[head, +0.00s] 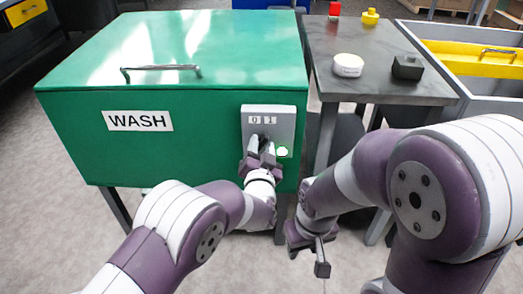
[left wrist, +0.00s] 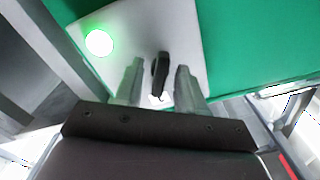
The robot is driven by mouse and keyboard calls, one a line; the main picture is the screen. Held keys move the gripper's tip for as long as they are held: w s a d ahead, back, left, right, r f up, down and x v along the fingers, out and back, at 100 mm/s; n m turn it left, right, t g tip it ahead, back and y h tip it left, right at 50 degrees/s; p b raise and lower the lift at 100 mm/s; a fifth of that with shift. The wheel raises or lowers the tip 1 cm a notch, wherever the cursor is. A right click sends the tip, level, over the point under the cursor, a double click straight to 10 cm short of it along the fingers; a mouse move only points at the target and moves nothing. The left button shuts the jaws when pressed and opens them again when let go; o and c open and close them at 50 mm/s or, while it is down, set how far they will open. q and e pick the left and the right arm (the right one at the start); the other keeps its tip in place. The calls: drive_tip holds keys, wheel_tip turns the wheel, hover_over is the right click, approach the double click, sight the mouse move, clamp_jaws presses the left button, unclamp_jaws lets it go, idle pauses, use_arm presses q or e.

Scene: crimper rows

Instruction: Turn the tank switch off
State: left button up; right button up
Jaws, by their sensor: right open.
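The green tank (head: 75,130) is marked WASH and has a pale switch panel (head: 285,118) on its front. Small figures show at the panel's top, too small to read surely. A green lamp (head: 282,152) on the panel is lit; it also glows in the left wrist view (left wrist: 99,43). My left gripper (head: 262,146) is at the panel. In the left wrist view its two fingers (left wrist: 159,82) stand either side of the black switch handle (left wrist: 160,72), with gaps showing. The gripper partly hides the handle in the head view. My right gripper (head: 310,252) is open and empty, low before the tank's right side.
A dark side table (head: 425,85) right of the tank bears a white round tub (head: 348,65), a black block (head: 407,68), a red item (head: 334,9) and a yellow item (head: 370,16). A grey bin with a yellow inside (head: 470,58) stands further right. The tank lid has a handle (head: 160,68).

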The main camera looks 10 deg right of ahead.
use_arm(q)
clamp_jaws()
drive_tip(key=n, duration=0.5)
drive_tip(key=shift+f+n+b, duration=0.15)
drive_tip(key=shift+n+b, duration=0.15)
drive_tip(key=n+b, duration=0.1)
drive_tip(key=n, duration=0.5)
drive_tip(key=shift+d+b, duration=0.1)
drive_tip(key=shift+b, duration=0.25)
drive_tip(key=shift+n, duration=0.3)
